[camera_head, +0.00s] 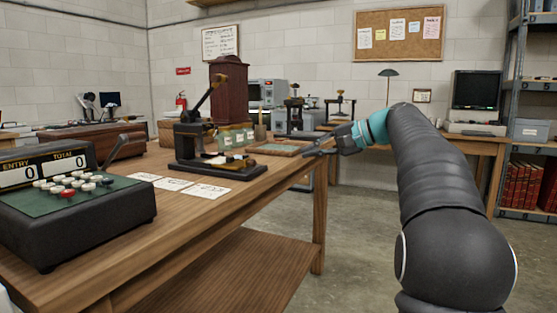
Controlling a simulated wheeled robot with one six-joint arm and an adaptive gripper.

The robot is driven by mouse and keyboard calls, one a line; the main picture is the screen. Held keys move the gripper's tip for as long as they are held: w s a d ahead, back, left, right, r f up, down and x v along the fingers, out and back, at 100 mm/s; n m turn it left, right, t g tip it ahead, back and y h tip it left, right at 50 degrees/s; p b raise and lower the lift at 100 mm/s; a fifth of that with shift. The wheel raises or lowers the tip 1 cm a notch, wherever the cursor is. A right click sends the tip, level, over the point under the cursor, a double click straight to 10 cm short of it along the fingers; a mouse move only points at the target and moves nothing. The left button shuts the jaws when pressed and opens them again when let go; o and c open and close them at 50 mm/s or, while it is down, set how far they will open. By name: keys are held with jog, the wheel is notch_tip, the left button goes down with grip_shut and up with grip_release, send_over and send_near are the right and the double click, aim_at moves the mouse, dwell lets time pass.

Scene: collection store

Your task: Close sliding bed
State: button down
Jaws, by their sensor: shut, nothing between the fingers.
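A black hand press (190,147) with a raised lever stands on the wooden workbench. A flat dark bed (232,172) reaches out from its foot to the right, with a pale piece lying on it. I cannot tell how far the bed is slid out. My gripper (307,152) is shut and empty. In the picture it is to the right of the press and bed, near the bench's right edge, apart from both.
A black adding machine (75,215) stands at the near left of the workbench (205,215). Paper cards (207,191) lie in front of the press. Behind it are green-labelled jars (237,138), a shallow tray (277,149) and a tall dark-red cabinet (228,90). Open floor lies right of the bench.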

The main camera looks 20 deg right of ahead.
jog(key=b, duration=0.1)
send_near(255, 164)
jog(key=x, duration=0.5)
jog(key=shift+a+f, duration=0.1)
jog(key=shift+f, duration=0.2)
jog(key=shift+w+a, duration=0.5)
jog(key=shift+a, duration=0.05)
